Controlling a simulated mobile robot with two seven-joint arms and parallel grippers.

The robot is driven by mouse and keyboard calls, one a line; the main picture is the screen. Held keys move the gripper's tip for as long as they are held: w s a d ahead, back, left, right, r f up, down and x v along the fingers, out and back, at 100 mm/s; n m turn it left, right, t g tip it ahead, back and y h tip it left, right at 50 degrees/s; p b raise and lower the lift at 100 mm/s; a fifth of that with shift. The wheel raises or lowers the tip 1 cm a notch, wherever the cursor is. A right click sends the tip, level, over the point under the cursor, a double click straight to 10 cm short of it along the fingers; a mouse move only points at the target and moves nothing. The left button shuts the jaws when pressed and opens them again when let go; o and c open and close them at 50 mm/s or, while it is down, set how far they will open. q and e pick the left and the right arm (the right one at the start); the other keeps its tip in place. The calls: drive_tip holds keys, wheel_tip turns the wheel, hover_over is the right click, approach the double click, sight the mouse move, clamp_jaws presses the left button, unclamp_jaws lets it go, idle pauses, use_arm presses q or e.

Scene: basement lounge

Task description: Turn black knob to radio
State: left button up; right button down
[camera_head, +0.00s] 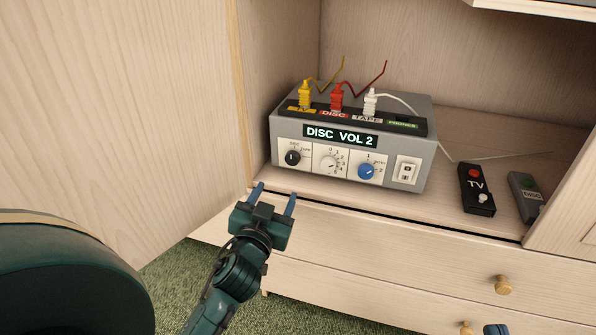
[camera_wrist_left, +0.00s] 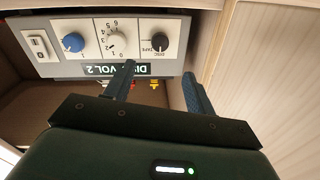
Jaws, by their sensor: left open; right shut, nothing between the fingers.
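The black knob (camera_head: 292,158) is at the left end of the front panel of a grey box (camera_head: 281,122). Its pointer looks roughly upright, with DISC and TAPE labels near it. The box's display reads DISC VOL 2. In the left wrist view the black knob (camera_wrist_left: 159,42) appears upside down, just beyond the fingertips. My left gripper (camera_head: 277,190) is open and empty, in front of and below the knob, not touching it. Blue tips of my right gripper (camera_head: 496,329) show at the bottom edge, shut and empty; the rest is out of frame.
A white knob (camera_head: 328,163), a blue knob (camera_head: 367,171) and a white switch (camera_head: 406,170) share the panel. Yellow, red and white plugs stand on top. A TV remote (camera_head: 476,190) and a grey DISC remote (camera_head: 525,196) lie right. A cabinet door (camera_head: 110,110) stands left.

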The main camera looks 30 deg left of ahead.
sight(292, 161)
use_arm(q)
drive_tip(key=b+x, duration=0.1)
drive_tip(key=x, duration=1.1)
drive_tip(key=shift+s, duration=0.1)
use_arm(e)
drive_tip(key=shift+a+f, duration=0.1)
use_arm(q)
drive_tip(key=shift+c, duration=0.5)
drive_tip(key=c, duration=0.9)
